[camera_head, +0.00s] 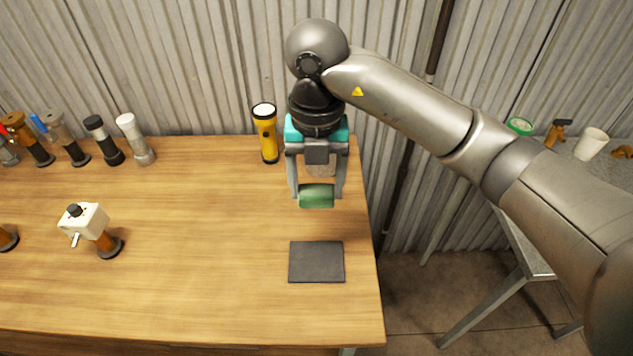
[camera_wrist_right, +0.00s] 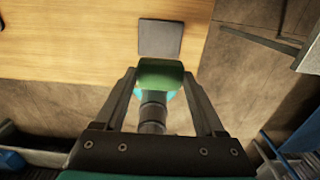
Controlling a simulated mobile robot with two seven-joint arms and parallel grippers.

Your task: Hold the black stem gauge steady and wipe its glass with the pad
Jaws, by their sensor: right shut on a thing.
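My right gripper (camera_head: 317,190) is shut on the green pad (camera_head: 316,197) and holds it above the right part of the wooden table. The pad also shows between the fingers in the right wrist view (camera_wrist_right: 160,74). A black upright piece with a pale band (camera_head: 103,139), which looks like the black stem gauge, stands on a dark foot at the back left of the table, well apart from the pad. Its glass cannot be made out. My left gripper is not in view.
Orange (camera_head: 27,138), grey (camera_head: 66,138) and whitish (camera_head: 135,138) upright pieces stand near the black one. A yellow torch (camera_head: 266,132) stands behind the pad. A dark square mat (camera_head: 316,262) lies in front. A white-headed piece (camera_head: 88,220) stands left. The table's middle is clear.

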